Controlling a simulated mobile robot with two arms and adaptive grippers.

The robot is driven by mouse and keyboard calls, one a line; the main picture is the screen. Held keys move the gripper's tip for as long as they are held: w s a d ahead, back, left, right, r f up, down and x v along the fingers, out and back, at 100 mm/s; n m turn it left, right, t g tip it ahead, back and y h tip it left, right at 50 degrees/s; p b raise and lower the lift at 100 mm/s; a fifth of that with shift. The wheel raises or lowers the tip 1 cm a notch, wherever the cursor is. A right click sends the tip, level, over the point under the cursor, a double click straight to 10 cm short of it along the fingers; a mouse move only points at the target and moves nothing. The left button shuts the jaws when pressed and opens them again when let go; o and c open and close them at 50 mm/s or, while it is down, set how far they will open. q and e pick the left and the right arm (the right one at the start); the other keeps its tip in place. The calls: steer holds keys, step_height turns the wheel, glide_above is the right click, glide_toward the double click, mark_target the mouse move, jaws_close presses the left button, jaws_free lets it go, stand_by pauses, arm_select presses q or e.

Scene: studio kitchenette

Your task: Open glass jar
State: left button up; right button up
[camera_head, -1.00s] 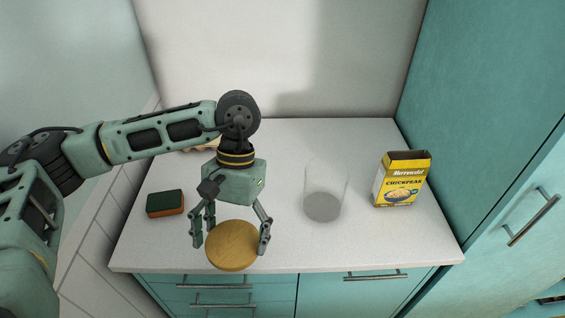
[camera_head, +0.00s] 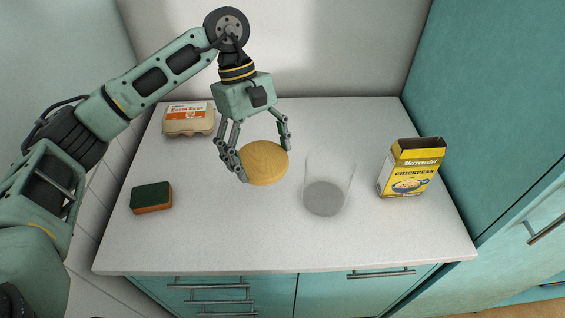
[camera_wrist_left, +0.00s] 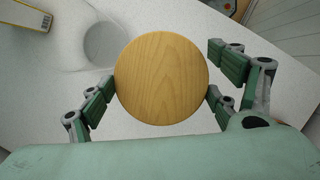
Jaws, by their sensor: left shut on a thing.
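The glass jar (camera_head: 326,190) stands upright on the white counter, right of the middle, with no lid on its top. It also shows in the left wrist view (camera_wrist_left: 101,43), beyond the lid. My left gripper (camera_head: 262,160) is shut on a round wooden lid (camera_head: 264,164), to the left of the jar and apart from it. In the left wrist view the lid (camera_wrist_left: 162,79) fills the middle, with fingers on both sides of its rim. The lid appears held above the counter. My right gripper is not in view.
A yellow chickpeas box (camera_head: 411,168) stands right of the jar. An egg carton (camera_head: 188,119) is at the back left, and a green and orange sponge (camera_head: 152,197) lies at the left. The front middle of the counter (camera_head: 240,240) is clear.

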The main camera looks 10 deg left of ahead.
arm_select(q)
steer(key=w+d+r+n+t+b, duration=0.25)
steer(key=w+r+n+t, duration=0.2)
steer(key=w+n, duration=0.75)
steer(key=shift+n+h, duration=0.4)
steer(key=shift+n, duration=0.4)
steer(key=f+p, duration=0.1)
steer(key=f, duration=0.3)
steer(key=f+p, duration=0.1)
steer(key=f, duration=0.4)
steer(key=s+f+p, duration=0.1)
steer(key=f, duration=0.3)
steer(key=shift+s+a+f+p, duration=0.1)
steer(key=shift+a+f+p, duration=0.2)
steer(key=shift+a+f, duration=0.1)
step_height(320, 180, down, 3)
steer(key=shift+r+p, duration=0.1)
steer(key=shift+p, duration=0.4)
steer(key=shift+f, duration=0.4)
steer(key=shift+f, duration=0.1)
